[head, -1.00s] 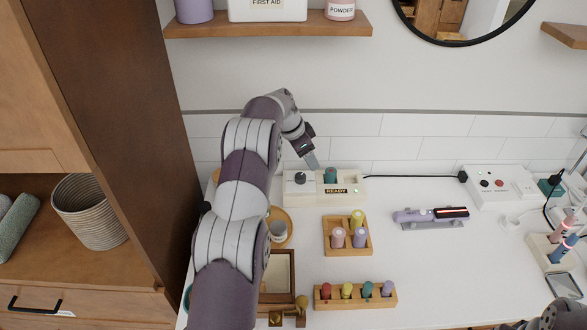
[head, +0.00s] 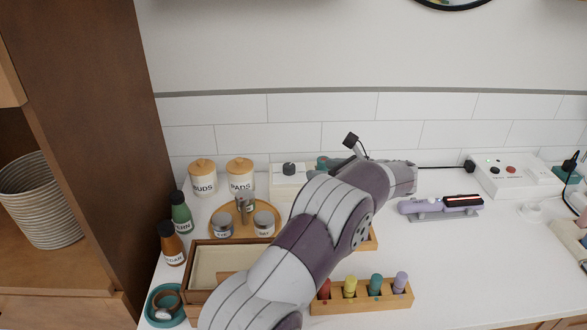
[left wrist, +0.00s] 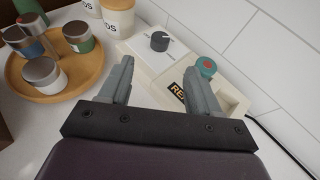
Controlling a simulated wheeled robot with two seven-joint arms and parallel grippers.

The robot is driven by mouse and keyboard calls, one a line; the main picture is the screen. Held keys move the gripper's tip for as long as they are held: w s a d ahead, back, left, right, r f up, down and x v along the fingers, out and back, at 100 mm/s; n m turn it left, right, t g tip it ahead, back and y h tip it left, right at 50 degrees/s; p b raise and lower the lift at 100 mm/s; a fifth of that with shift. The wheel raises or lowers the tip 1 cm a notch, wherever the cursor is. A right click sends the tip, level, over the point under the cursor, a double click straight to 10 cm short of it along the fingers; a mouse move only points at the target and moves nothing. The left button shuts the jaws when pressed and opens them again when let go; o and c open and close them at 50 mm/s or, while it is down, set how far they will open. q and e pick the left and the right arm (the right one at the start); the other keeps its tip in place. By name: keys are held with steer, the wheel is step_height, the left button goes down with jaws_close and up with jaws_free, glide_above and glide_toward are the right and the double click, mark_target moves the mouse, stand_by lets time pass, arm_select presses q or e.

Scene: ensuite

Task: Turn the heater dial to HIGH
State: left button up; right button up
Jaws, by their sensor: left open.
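The heater is a cream box (head: 287,184) at the back of the counter, with a dark round dial (head: 289,169) on its top left. In the left wrist view the dial (left wrist: 160,41) stands on the white panel, its pointer mark too small to read. A teal item with a red top (left wrist: 206,67) sits in the heater's well beside a partly covered "READY" display (left wrist: 177,93). My left gripper (left wrist: 160,72) is open and empty, its fingers apart in front of the heater, not touching the dial. In the head view my own arm hides its fingers. My right gripper is out of view.
A round wooden tray (head: 218,234) with jars lies left of the heater, near two lidded canisters (head: 240,176). A rack of coloured bottles (head: 366,303) is in front. A hot styling tool (head: 440,205) lies to the right.

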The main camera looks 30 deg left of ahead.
mark_target(291, 167)
arm_select(q)
steer(key=p+x, duration=0.1)
steer(key=x, duration=1.1)
steer(key=shift+a, duration=0.15)
steer(key=c, duration=1)
